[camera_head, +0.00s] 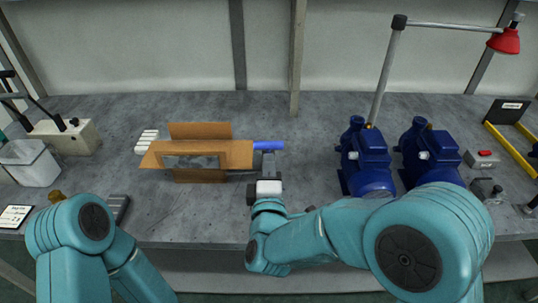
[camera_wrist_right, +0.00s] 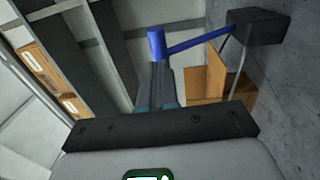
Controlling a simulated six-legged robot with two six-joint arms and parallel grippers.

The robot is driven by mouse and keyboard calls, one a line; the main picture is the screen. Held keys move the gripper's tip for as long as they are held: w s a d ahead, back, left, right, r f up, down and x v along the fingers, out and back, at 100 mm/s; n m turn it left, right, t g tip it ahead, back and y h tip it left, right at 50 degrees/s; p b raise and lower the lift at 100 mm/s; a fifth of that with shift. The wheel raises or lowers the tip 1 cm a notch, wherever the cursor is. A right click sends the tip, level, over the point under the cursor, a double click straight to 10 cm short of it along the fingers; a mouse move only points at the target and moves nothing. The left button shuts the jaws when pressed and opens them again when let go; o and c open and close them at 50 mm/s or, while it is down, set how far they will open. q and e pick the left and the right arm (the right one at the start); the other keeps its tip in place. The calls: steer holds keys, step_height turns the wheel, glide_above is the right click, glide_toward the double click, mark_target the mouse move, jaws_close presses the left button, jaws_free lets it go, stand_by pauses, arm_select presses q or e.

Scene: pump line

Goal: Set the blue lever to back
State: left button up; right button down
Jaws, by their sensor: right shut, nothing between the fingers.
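The blue lever (camera_head: 269,146) shows in the head view as a short blue bar just right of the cardboard box. In the right wrist view, its arm (camera_wrist_right: 200,42) runs from a black block (camera_wrist_right: 259,26) to a thicker blue grip (camera_wrist_right: 156,44). My right gripper (camera_head: 268,158) is shut and empty, its fingertips close to the lever. In the right wrist view its fingers (camera_wrist_right: 160,68) point at the grip and overlap its lower end; I cannot tell whether they touch. The block is not clear in the head view. My left gripper is not in view.
An open cardboard box (camera_head: 243,154) stands left of the lever, with white cylinders (camera_head: 147,141) beside it. Two blue pumps (camera_head: 365,160) (camera_head: 430,155) and a red lamp (camera_head: 505,41) are on the right. A clear bin (camera_head: 30,165) stands far left. Bench behind the lever is clear.

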steer(key=shift+w, duration=1.2)
steer(key=shift+r, duration=0.15)
